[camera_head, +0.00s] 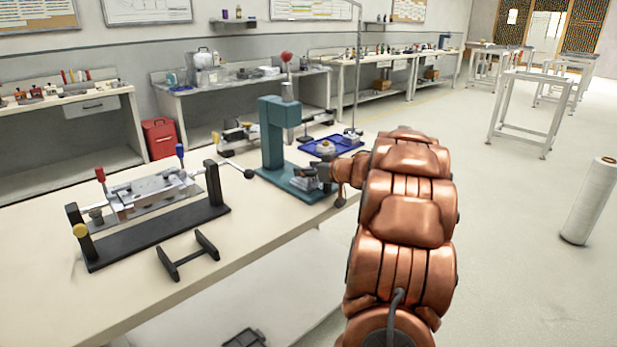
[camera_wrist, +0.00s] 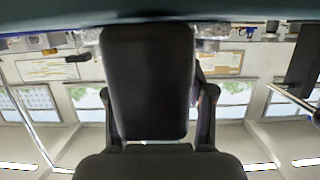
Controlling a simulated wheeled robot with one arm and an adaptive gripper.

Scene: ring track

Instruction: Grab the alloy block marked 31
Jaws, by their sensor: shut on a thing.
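My gripper (camera_head: 323,173) reaches in from the right to the base of a teal press (camera_head: 272,135) on the near bench. It is shut on a small grey metal block (camera_head: 304,182) at the press base, partly hidden by the gripper and too small to read any number. In the wrist view, my dark gripper (camera_wrist: 148,40) fills the middle, with bits of silvery metal (camera_wrist: 212,32) showing at its sides. Whether the block touches the press base cannot be told.
A blue tray (camera_head: 347,141) with a yellow-topped piece (camera_head: 325,147) lies behind the gripper. A clamping fixture (camera_head: 150,190) and a black H-shaped stand (camera_head: 188,256) stand on the left of the bench (camera_head: 250,233).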

